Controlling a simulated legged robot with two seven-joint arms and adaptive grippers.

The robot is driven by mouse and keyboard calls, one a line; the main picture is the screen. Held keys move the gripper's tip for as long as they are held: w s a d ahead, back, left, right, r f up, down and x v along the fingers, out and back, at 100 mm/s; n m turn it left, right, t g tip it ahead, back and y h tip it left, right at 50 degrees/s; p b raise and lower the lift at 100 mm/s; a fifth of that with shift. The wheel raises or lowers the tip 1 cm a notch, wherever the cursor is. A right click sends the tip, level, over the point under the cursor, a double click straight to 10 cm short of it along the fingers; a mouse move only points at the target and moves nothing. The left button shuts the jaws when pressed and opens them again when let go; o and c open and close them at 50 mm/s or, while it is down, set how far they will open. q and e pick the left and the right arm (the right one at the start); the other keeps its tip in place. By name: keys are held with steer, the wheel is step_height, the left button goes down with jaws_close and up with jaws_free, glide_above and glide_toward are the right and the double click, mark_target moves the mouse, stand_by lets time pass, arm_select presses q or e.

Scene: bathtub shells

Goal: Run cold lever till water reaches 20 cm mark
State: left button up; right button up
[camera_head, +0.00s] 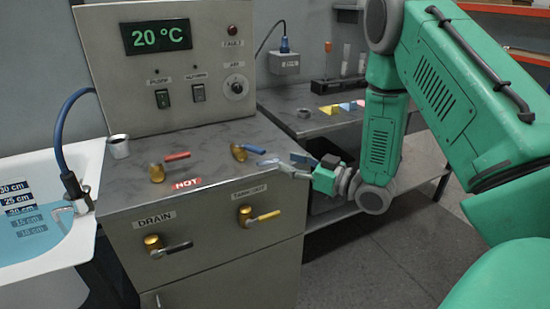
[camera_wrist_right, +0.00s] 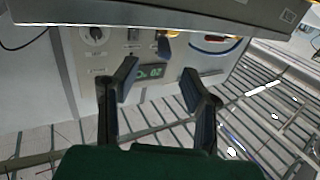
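The cold lever, a blue handle on a brass valve (camera_head: 240,152), sits on the grey counter right of the red hot lever (camera_head: 176,156). Its blue handle points right. My right gripper (camera_head: 284,160) is open and empty just right of the handle, with a small gap. In the right wrist view the open fingers (camera_wrist_right: 160,85) are wide apart, with the blue lever (camera_wrist_right: 163,44) beyond them. The tub (camera_head: 92,165) at left holds pale blue water (camera_head: 45,240). Its surface is around the 20 cm mark (camera_head: 20,211); exact contact is unclear. My left gripper is out of view.
The control panel (camera_head: 110,95) reads 20 °C. Drain (camera_head: 165,246) and tank-out (camera_head: 258,215) levers are on the cabinet front. A side bench (camera_head: 285,100) behind my right arm holds small items.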

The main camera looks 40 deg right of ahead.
mark_target(254, 169)
steer(key=shift+s+d, duration=0.1)
steer(key=shift+s, duration=0.35)
steer(key=shift+a, duration=0.25)
jaws_close()
steer(key=s+a+n+h+b, duration=0.15)
steer(key=a+n+h, duration=0.35)
steer(key=a+n, duration=0.75)
steer(key=w+d, duration=0.1)
steer(key=w, duration=0.2)
steer(key=w+d+n, duration=0.1)
steer(key=w, duration=0.2)
steer(key=w+n, duration=0.1)
steer(key=w, duration=0.2)
steer(key=shift+w+d+r+n+t, duration=0.15)
steer(key=shift+d+r+n+t, duration=0.1)
steer(key=shift+d+r+t, duration=0.15)
steer(key=shift+w+d+f, duration=0.1)
steer(key=shift+w+d, duration=0.05)
steer(key=shift+d, duration=0.4)
steer(key=shift+w+d, duration=0.15)
steer(key=shift+d, duration=0.4)
steer(key=shift+w+d, duration=0.2)
steer(key=shift+d, duration=0.75)
